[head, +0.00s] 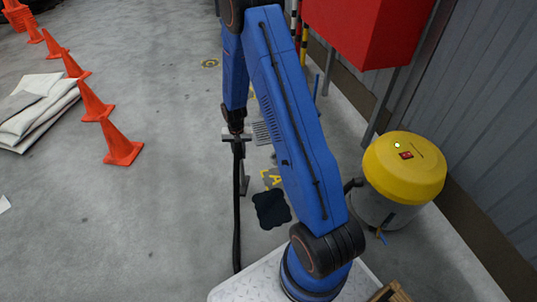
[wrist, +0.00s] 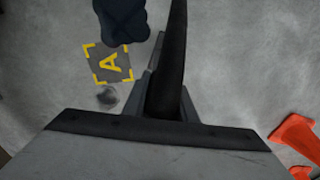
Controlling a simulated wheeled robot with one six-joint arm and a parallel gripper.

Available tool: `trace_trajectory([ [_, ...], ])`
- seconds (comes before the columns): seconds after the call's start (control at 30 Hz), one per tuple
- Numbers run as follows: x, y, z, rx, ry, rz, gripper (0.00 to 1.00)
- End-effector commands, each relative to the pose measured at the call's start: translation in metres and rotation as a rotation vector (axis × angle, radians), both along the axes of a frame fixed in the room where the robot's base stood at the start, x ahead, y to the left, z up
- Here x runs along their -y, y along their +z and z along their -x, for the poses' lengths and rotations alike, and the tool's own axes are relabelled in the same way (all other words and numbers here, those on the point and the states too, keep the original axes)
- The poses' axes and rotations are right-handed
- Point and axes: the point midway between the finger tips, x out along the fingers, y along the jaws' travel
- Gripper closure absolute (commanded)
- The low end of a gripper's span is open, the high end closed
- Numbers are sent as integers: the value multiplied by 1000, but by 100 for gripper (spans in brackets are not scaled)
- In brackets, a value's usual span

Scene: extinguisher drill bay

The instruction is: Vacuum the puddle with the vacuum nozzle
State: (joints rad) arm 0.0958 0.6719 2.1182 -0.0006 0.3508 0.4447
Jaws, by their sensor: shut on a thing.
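My gripper (head: 237,138) is shut on the vacuum nozzle (head: 244,180), with its fingers on either side of the dark handle in the wrist view (wrist: 165,105). A black hose (head: 237,215) hangs from it; the hose (wrist: 166,55) hides part of the nozzle (wrist: 155,52) in the wrist view. A dark, lobed patch, apparently the puddle (head: 270,208), lies on the floor just below and right of the nozzle in the head view. It also shows at the top of the wrist view (wrist: 122,20). Contact between nozzle and floor cannot be told.
A yellow-topped drum vacuum (head: 405,165) stands right of my arm. A yellow A marking (wrist: 110,63) and a small grey round patch (wrist: 108,97) are on the floor. Orange cones (head: 121,143) line the left, beside stacked sheets (head: 38,110). A red cabinet (head: 365,30) is behind.

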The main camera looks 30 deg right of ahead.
Motion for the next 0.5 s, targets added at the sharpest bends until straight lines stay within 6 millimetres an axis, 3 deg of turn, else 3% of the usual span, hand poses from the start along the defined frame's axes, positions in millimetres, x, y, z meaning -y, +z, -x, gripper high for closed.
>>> trace_trajectory([
  [0.5,78,12,60,0,-832,0,100],
])
